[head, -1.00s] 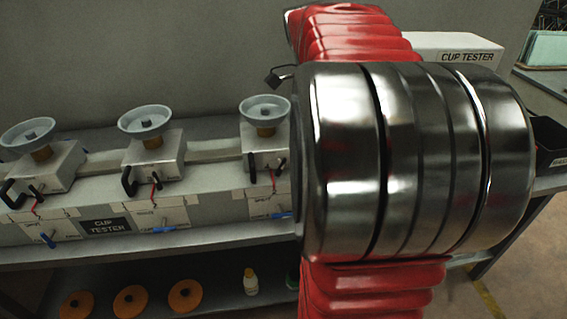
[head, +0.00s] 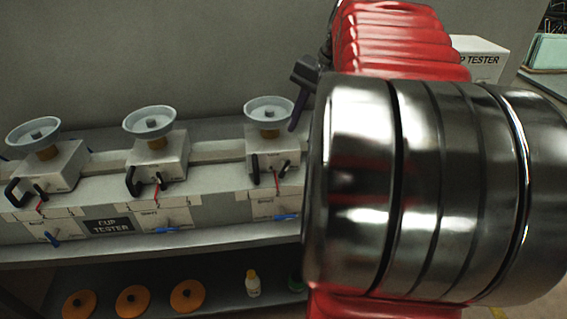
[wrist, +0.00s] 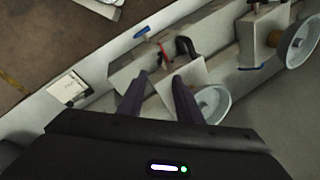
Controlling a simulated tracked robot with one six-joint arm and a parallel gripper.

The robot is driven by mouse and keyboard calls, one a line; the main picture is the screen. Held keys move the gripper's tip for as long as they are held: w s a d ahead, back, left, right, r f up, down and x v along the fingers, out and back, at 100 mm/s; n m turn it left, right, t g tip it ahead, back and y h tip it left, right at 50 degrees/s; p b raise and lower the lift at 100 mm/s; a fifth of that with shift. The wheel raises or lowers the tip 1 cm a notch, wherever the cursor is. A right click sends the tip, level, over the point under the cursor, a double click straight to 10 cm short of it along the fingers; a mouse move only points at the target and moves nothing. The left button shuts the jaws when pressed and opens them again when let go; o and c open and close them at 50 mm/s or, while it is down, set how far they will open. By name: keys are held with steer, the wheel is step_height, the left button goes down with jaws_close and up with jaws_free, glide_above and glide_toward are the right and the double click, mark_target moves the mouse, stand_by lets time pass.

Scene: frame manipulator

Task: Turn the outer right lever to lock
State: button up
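In the head view, the rightmost visible tester (head: 272,148) is a white box with a grey dish, small black handles and a blue lever (head: 286,217) below. Part of its right side is hidden by my arm. My gripper (head: 302,92) shows as dark fingers above and right of its dish. In the wrist view, my gripper (wrist: 158,88) is open and empty, its two dark fingers spread over a tester box (wrist: 180,84). Beyond the fingertips are a black handle (wrist: 186,47), a thin red stick (wrist: 163,53) and a blue lever (wrist: 141,32). No contact is visible.
Two more testers stand to the left, the middle one (head: 158,155) and the far left one (head: 48,165). Orange discs (head: 133,299) and a small bottle (head: 252,283) are on the lower shelf. A white box (head: 482,58) is behind my arm. The wall runs close behind.

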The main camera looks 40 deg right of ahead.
mark_target(287, 165)
steer(key=shift+f, duration=0.15)
steer(key=x, duration=1.3)
steer(key=shift+a+f, duration=0.1)
steer(key=shift+f, duration=0.15)
steer(key=shift+c, duration=0.3)
jaws_close()
